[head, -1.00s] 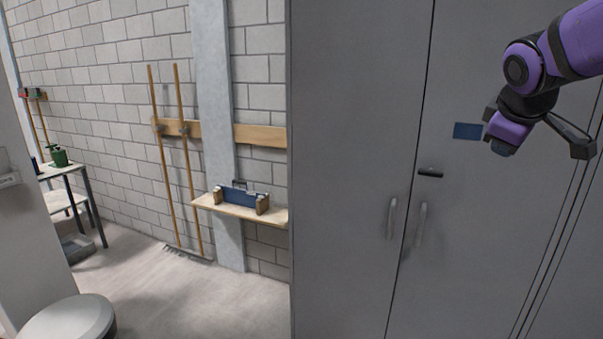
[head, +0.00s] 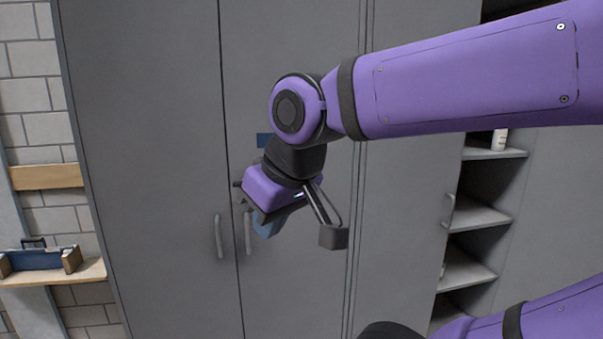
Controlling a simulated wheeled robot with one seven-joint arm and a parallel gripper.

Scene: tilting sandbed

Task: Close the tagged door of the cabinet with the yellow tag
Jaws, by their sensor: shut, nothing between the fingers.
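No yellow tag shows in this view. A tall grey cabinet (head: 150,150) has two doors that look shut, with two upright handles near their seam. A blue tag (head: 264,140) on its right door is partly hidden by my wrist. To its right, a second grey cabinet has a door panel (head: 405,200) with a handle (head: 449,210). Beyond this panel the interior shelves (head: 478,217) show, so that part stands open. My gripper (head: 267,222) is shut and empty, in front of the blue-tagged cabinet's door. I cannot tell whether it touches.
A small wall shelf (head: 55,272) with a blue item on it is at the far left. A white bottle (head: 500,139) stands on an upper shelf of the open cabinet. A grey panel (head: 560,210) right of the shelves may be a door or side wall. My arm covers the upper right.

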